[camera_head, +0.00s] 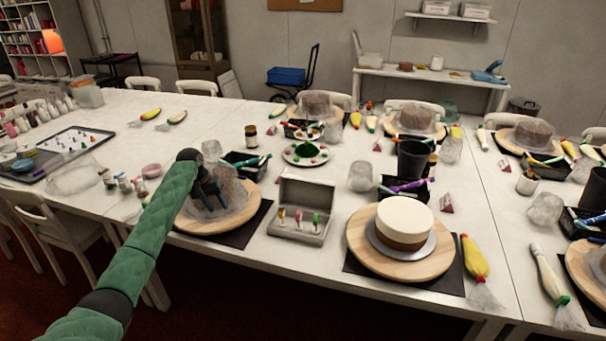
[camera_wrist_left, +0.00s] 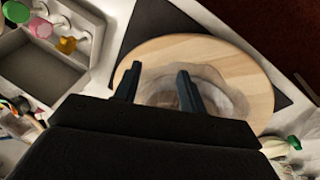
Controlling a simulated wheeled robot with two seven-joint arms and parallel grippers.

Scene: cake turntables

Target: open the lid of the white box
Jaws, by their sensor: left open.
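The white box (camera_head: 297,227) stands on the table between two turntables. Its lid (camera_head: 306,192) is raised upright at the back, and several coloured piping tips (camera_head: 298,219) show inside. In the left wrist view part of the box (camera_wrist_left: 38,62) shows at the upper left, with coloured tips in one compartment and a bare compartment beside it. My left gripper (camera_head: 212,200) is open and empty, left of the box and apart from it. It is over a wooden turntable (camera_wrist_left: 245,75) with a clear, crumpled-looking item (camera_wrist_left: 205,70) on it. My right gripper is not in view.
A cake (camera_head: 405,222) stands on a wooden turntable (camera_head: 362,247) right of the box. A plate (camera_head: 305,155) with red and green pieces is behind the box. A black cup (camera_head: 412,160) and clear cup (camera_head: 362,175) stand nearby. The table front below the box is clear.

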